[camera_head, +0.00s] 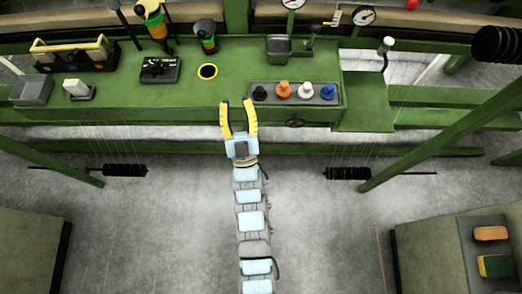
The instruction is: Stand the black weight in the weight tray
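A long grey tray (296,103) lies on the green bench, right of the middle. The black weight (260,94) is at its left end and appears upright. Beside it in the tray are an orange weight (283,91), a white weight (306,91) and a blue weight (328,92). My gripper (237,103) has yellow fingers spread apart with nothing seen between them. It is at the front of the bench, just left of the tray and apart from the black weight.
A yellow-rimmed hole (208,71) is in the bench top left of the tray. A black device (160,69), a white block (77,89) and a grey bin (33,90) stand farther left. A small grey box (279,49) is behind the tray. Thin wires hang at both sides.

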